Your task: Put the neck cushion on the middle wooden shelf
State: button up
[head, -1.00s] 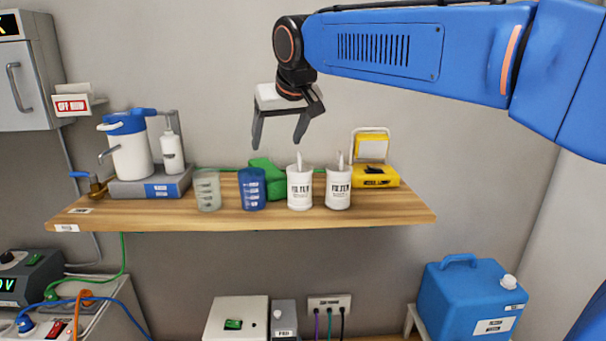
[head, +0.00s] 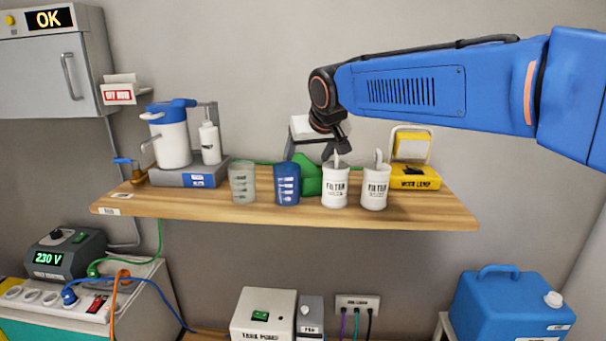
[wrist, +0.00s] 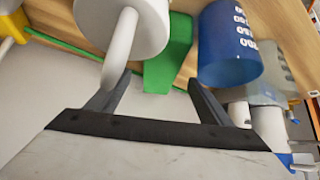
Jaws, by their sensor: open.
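In the wrist view the green shape (wrist: 170,62) lies between and just beyond my fingertips. My gripper (head: 310,152) is open and empty, low over the back of the shelf just above the green shape. It also shows in the wrist view (wrist: 157,82), its fingers spread to either side. I cannot tell whether they touch it.
A yellow work lamp (head: 412,180) is right, a white dispenser (head: 170,142) left.

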aim_at(304, 165)
jog(key=shift+x, duration=3.45)
jog(key=shift+d, duration=0.1)
jog(key=c, duration=1.3)
